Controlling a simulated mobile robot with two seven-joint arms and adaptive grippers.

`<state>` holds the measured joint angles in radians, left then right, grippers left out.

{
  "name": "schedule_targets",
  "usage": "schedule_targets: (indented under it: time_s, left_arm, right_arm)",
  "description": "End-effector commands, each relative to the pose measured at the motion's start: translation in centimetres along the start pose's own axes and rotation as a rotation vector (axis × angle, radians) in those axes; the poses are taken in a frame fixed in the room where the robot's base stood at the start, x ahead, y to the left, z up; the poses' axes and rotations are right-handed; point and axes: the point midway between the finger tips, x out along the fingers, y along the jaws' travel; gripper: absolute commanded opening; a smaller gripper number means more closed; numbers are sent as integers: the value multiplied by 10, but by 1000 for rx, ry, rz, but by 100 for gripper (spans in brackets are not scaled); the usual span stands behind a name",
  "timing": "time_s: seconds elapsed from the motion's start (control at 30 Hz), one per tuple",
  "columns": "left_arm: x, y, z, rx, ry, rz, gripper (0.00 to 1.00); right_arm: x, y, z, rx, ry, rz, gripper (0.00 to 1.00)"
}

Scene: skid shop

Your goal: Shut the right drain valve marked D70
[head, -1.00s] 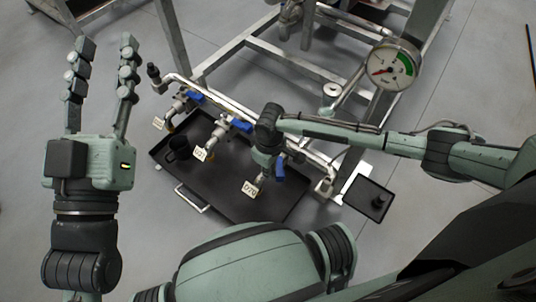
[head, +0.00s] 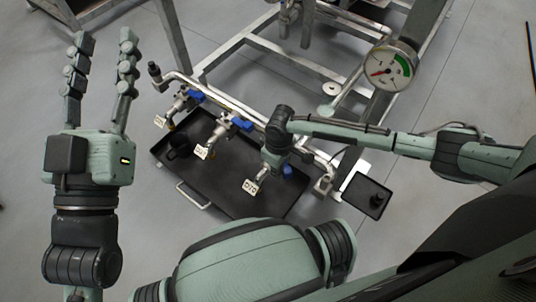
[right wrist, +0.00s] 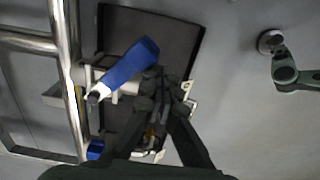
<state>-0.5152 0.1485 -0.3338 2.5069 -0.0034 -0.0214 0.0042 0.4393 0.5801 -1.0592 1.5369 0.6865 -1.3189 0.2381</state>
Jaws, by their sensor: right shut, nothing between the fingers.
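The right drain valve has a blue lever (head: 288,170) and a white tag marked D70 (head: 250,187) hanging at its outlet. My right gripper (head: 272,160) is over this valve and hides part of it. In the right wrist view, the blue lever (right wrist: 130,62) slants across the valve body, with one end beside my dark fingertips (right wrist: 160,82). These fingers are shut with nothing between them; I cannot tell whether they touch the lever. My left gripper (head: 100,50) is raised at the left, open and empty, away from the valves.
Two more blue-levered valves, a left one (head: 192,95) and a middle one (head: 240,124), sit on the same steel pipe. A black drip tray (head: 235,200) with a dark mug (head: 180,146) lies below. A pressure gauge (head: 389,66) stands on the frame at upper right.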

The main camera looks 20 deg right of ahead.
Motion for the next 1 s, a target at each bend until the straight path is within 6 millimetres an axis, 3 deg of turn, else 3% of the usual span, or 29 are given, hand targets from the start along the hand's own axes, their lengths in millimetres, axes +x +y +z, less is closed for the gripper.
schedule_targets:
  time_s: [1.0]
  left_arm:
    - [7,1,-17,0,0,0,40]
  right_arm:
    - [-1,23,24,2,-3,1,0]
